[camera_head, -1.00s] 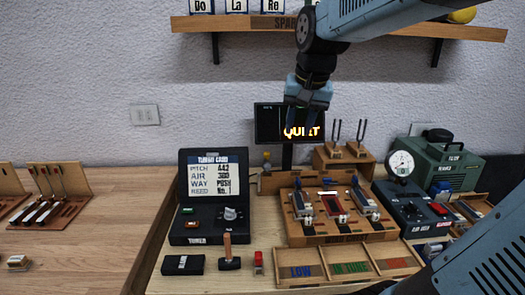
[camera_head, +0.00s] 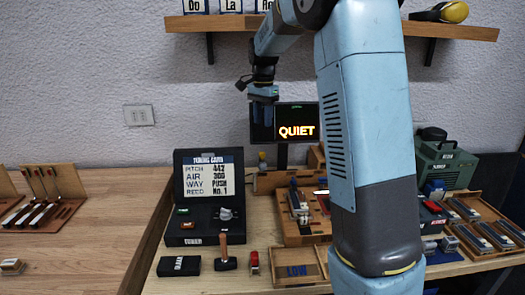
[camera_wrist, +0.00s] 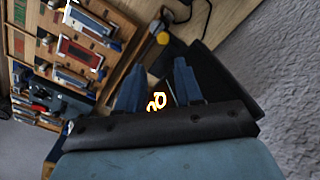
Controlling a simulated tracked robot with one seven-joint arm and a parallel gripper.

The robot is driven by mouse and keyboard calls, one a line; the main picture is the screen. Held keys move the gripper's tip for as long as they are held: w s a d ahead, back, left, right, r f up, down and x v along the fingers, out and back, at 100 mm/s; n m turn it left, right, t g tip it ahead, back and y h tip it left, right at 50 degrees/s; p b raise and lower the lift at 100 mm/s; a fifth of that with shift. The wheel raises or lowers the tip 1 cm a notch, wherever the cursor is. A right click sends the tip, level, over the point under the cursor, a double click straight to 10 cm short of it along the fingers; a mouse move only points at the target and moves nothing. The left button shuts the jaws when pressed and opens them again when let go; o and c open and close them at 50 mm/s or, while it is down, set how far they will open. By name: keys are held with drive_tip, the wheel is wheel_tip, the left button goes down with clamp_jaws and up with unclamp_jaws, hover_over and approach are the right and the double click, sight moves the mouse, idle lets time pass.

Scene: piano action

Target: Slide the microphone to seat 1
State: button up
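A small dark post with a yellow top (camera_head: 262,157), which may be the microphone, stands at the left end of a wooden rail (camera_head: 268,184); its yellow part also shows in the wrist view (camera_wrist: 163,38). The reed bench (camera_head: 291,229) in front of the rail carries several seats with metal and red parts; my arm hides its right side in the head view. I cannot read which seat is number 1. My gripper (camera_head: 262,122) points down above the post, in front of the screen. In the wrist view my gripper (camera_wrist: 156,78) has its fingers apart with nothing between them.
A black screen reading QUIET (camera_head: 297,131) stands close behind my gripper. A black tuning-card box (camera_head: 207,215) is at the left, with a wooden-handled tool (camera_head: 224,252) in front. A green machine (camera_head: 447,163) and a tray of reeds (camera_head: 480,226) are at the right.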

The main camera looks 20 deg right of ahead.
sight(262, 153)
drive_tip(key=f, duration=1.2)
drive_tip(key=shift+w+f, duration=0.3)
drive_tip(key=shift+w, duration=0.1)
clamp_jaws()
